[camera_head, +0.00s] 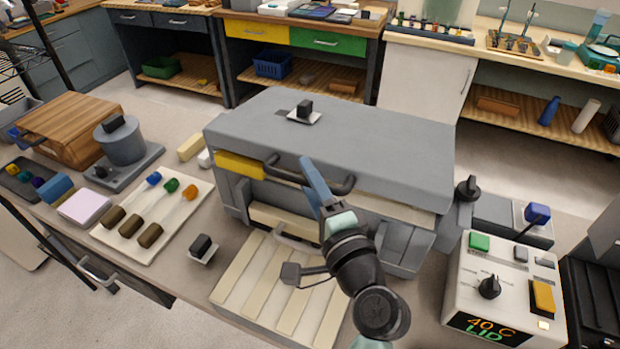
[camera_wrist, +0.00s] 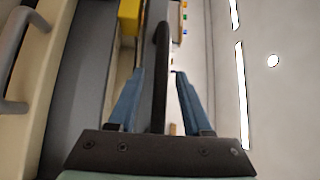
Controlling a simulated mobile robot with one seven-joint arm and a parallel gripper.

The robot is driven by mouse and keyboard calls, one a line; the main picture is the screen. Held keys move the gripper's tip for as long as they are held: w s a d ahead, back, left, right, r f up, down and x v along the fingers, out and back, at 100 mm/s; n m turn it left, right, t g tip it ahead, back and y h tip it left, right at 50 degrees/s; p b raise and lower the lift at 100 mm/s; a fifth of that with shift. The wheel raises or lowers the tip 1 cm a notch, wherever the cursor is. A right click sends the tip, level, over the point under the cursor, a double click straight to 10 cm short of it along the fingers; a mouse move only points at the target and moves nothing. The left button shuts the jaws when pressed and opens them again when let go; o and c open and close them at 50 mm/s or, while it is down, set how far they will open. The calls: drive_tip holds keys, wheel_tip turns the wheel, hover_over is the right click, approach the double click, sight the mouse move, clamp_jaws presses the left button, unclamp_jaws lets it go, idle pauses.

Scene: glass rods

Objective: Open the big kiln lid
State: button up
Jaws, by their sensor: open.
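The big kiln (camera_head: 228,195) is a large grey box in the middle of the bench. Its thick grey lid (camera_head: 385,150) looks down on the body, with a pale strip showing under its front edge. A dark curved bar handle (camera_head: 283,164) runs along the lid's front. My gripper (camera_head: 312,180) is at this handle, its blue fingers open. In the wrist view, the dark handle bar (camera_wrist: 161,50) lies between the two spread fingers of my gripper (camera_wrist: 157,72), with gaps visible on both sides. Part of the handle is hidden behind my fingers in the head view.
A control box (camera_head: 460,285) reading "40 C LID" stands right of the kiln. A slatted pale panel (camera_head: 255,285) with a lower pull handle (camera_head: 295,243) lies in front. A tray of colored rods (camera_head: 160,240) and a grey pot (camera_head: 122,146) are left. A small block sits on the lid.

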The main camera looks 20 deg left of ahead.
clamp_jaws()
idle(1.4)
